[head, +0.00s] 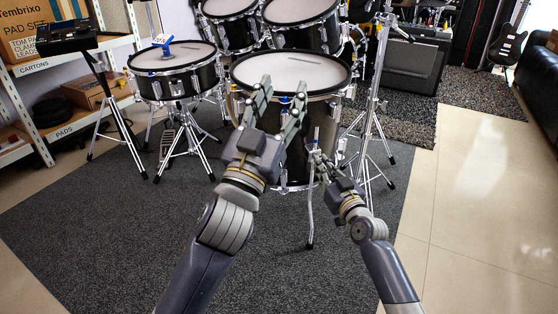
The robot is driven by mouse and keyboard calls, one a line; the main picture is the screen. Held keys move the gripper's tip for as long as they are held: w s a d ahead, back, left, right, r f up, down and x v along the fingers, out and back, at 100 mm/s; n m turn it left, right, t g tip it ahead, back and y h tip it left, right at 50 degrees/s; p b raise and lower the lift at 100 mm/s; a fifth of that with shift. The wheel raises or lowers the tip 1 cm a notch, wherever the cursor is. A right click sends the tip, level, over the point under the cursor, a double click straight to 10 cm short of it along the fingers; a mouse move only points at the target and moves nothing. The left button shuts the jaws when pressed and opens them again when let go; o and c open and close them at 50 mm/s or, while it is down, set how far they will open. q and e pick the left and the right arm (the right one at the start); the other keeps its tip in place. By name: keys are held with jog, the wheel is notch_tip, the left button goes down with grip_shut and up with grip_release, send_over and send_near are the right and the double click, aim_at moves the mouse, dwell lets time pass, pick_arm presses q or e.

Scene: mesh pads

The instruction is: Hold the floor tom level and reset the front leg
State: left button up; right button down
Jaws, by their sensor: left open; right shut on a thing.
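The floor tom (318,72) is a dark drum with a pale head and chrome hoop, standing in the middle of the head view. My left gripper (283,94) is open, its two fingers reaching up over the tom's near side and hiding part of its rim and shell. I cannot tell whether they touch it. The front leg (309,220) is a thin chrome rod running down the tom's near side to a rubber foot on the carpet. My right gripper (315,154) is shut on the front leg, at about its middle height. The exact grip is small and partly hidden.
A snare drum (172,83) on a stand holds a blue object (164,46). Other toms (298,12) stand behind. A chrome stand (374,90) rises close right of the floor tom. Shelves (18,150) are at left; the dark carpet (120,235) in front is clear.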

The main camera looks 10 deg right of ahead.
pick_arm(q)
jog(key=w+f+n+g+y, duration=0.2)
jog(key=w+f+y, duration=0.2)
jog(key=f, duration=0.5)
jog(key=w+f+n+g+y, duration=0.15)
jog(key=w+f+y, duration=0.25)
jog(key=f, duration=0.5)
jog(key=w+d, duration=0.2)
jog(key=w, duration=0.8)
jog(key=shift+d, duration=0.35)
jog(key=shift+w+n+t+h, duration=0.1)
jog(key=shift+n+t+h, duration=0.15)
jog(key=shift+h, duration=0.15)
grip_shut()
